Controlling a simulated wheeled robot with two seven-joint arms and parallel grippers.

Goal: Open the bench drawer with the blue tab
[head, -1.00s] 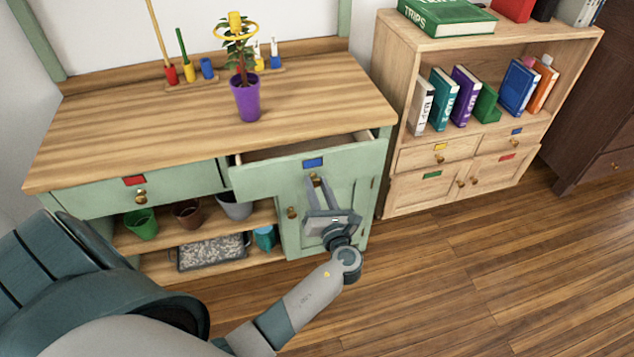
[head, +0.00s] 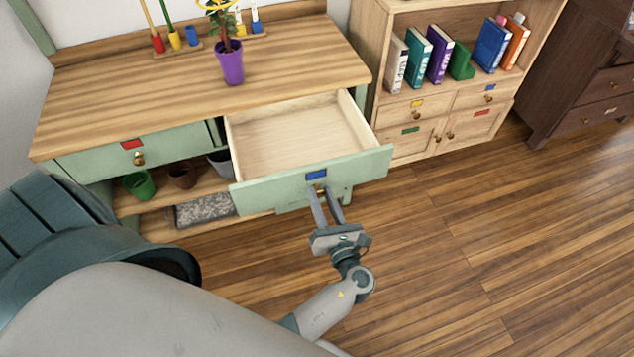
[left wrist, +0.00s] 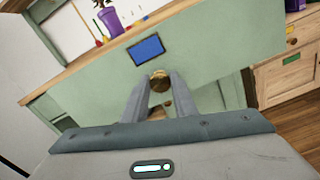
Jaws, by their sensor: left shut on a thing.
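The bench drawer with the blue tab (head: 316,175) is pulled well out of the green bench in the head view. Its pale wooden inside (head: 297,136) shows and looks empty. My left gripper (head: 321,191) is at the middle of the drawer's front, just below the blue tab. In the left wrist view its fingers (left wrist: 159,84) are shut on the round brass knob (left wrist: 160,80), under the blue tab (left wrist: 147,49). The fingers partly hide the knob. My right gripper is not in view.
A purple pot (head: 231,67) with a plant stands on the bench top (head: 160,90). A second drawer with a red tab (head: 131,143) is shut at the left. A bookshelf (head: 365,45) stands at the right. The wooden floor in front is clear.

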